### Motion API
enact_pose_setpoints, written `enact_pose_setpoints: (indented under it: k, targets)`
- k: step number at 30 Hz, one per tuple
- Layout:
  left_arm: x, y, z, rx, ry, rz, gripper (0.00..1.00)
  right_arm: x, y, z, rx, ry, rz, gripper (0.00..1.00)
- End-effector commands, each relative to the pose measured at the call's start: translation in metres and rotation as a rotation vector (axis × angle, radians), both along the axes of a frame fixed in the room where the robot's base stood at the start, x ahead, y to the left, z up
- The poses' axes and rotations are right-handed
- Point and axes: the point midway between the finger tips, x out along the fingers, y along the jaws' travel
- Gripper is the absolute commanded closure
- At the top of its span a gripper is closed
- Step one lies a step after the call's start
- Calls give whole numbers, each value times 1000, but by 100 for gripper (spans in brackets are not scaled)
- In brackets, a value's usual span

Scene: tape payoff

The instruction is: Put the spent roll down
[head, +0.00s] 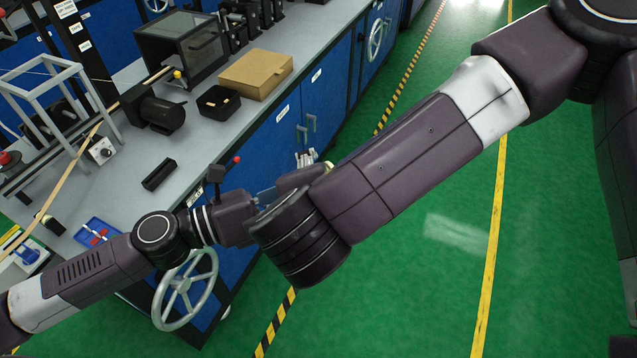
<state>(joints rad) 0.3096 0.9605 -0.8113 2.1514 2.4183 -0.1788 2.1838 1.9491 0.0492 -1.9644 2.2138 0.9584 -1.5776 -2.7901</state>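My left gripper (264,196) is at the end of the arm from the left, out past the bench's front edge. My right gripper (308,172) is close beside it, mostly behind my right forearm. The fingertips are too small and covered to show whether either is open or shut. I cannot make out the spent roll for certain. A small pale yellow piece (328,166) shows by my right gripper, and I cannot tell what it belongs to. A tan tape strip (75,170) runs slantwise over the grey bench (205,145) at the left.
On the bench are a cardboard box (256,75), an open black bin (218,101), a black motor (160,113), a black block (159,174) and a blue tray (97,233). A grey handwheel (185,290) sticks out in front. The green floor (420,290) at right is clear.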

Motion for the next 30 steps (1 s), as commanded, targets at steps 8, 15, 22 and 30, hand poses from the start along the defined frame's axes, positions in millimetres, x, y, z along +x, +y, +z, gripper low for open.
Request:
enact_pose_setpoints:
  k: [8,15,22,30]
  targets:
    - [0,0,0,0,0,0,76,0,0,0,0,0,0,57]
    - [0,0,0,0,0,0,76,0,0,0,1,0,1,83]
    - [0,0,0,0,0,0,28,0,0,1,1,-1,1,85]
    - [0,0,0,0,0,0,28,0,0,1,0,-1,0,85]
